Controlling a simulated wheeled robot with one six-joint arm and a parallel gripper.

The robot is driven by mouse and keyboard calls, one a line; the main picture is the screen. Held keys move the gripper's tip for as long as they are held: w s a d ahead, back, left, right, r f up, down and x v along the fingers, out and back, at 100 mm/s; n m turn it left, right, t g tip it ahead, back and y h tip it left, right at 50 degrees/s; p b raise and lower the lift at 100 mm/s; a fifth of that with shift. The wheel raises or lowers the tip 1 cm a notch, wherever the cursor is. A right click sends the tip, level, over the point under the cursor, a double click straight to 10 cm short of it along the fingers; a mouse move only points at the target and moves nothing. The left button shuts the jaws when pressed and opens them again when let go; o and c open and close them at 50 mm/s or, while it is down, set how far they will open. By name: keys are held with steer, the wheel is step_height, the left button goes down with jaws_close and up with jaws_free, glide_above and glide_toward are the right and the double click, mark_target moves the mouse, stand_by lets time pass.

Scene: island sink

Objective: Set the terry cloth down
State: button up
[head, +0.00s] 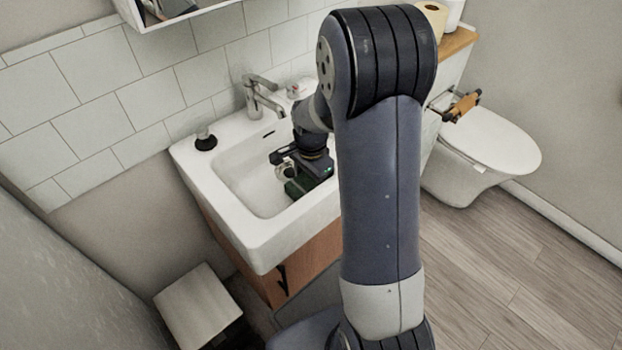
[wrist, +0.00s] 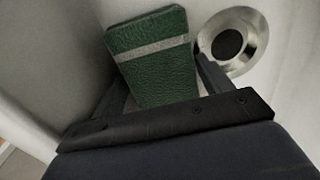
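The terry cloth (wrist: 152,72) is a green, block-like folded piece with a pale stripe across it. In the wrist view it sits between the two fingers of my gripper (wrist: 160,72), its sides against or very close to the fingertips. In the head view my gripper (head: 290,168) is down inside the white sink basin, and a bit of the green cloth (head: 299,188) shows below it. The gripper looks shut on the cloth. Whether the cloth touches the basin floor is not clear.
The sink (head: 225,165) has raised walls around my gripper. Its round metal drain (wrist: 246,33) lies just right of the cloth in the wrist view. A faucet (head: 262,95) rises behind the basin, and a black-based item (head: 206,141) stands on the left rim. The toilet (head: 490,140) is at right.

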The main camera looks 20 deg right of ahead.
mark_target(311, 180)
step_height(311, 180, up, 12)
steer(key=shift+r+p, duration=0.15)
steer(key=shift+p, duration=0.55)
step_height(311, 180, down, 12)
steer(key=shift+b, duration=0.65)
steer(key=shift+r, duration=1.6)
